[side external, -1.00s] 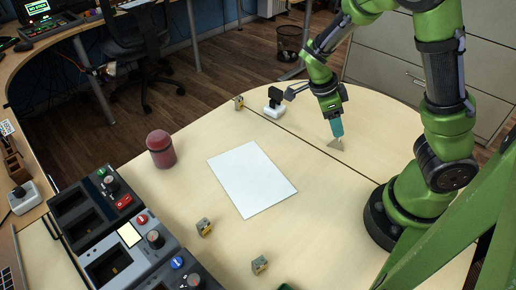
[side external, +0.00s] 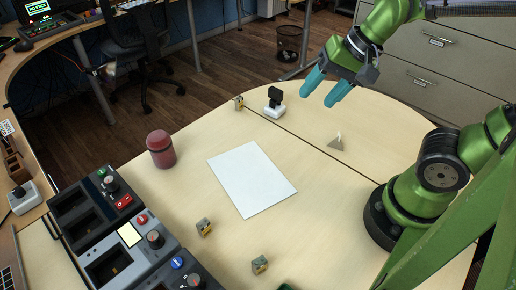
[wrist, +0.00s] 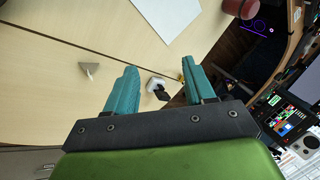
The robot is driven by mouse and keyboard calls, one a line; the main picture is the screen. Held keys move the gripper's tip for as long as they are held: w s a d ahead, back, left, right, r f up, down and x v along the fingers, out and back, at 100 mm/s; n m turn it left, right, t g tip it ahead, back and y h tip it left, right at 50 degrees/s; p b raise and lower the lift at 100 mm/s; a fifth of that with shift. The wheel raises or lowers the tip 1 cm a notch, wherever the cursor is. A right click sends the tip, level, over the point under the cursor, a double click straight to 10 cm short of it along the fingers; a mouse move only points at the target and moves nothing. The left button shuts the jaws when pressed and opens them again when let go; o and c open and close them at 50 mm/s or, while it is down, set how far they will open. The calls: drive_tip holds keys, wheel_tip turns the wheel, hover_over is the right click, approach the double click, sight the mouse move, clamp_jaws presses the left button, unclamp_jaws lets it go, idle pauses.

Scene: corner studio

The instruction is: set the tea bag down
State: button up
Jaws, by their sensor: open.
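The tea bag (side external: 336,143) is a small grey-beige pyramid with a pale tip. It rests on the light wooden table, right of the seam, and nothing touches it. It also shows in the wrist view (wrist: 89,70), left of my fingers. My gripper (side external: 325,89) has two teal fingers, spread apart and empty. It hangs well above the table, up and slightly left of the tea bag in the side view. The wrist view also shows the open gripper (wrist: 158,92).
A white sheet (side external: 251,179) lies mid-table, with a red lidded jar (side external: 160,149) to its left. A small black device on a white base (side external: 274,102) stands near the back edge. Several small grey-yellow blocks (side external: 204,227) are scattered about. Control boxes (side external: 118,240) line the left front.

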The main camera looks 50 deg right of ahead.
drive_tip(key=r+n, duration=0.1)
drive_tip(key=s+a+n+t, duration=0.1)
drive_tip(key=n, duration=0.1)
drive_tip(key=r+n+t, duration=0.1)
drive_tip(key=shift+s+a+r+n, duration=0.25)
drive_tip(key=shift+r+n, duration=0.1)
drive_tip(key=shift+n, duration=0.05)
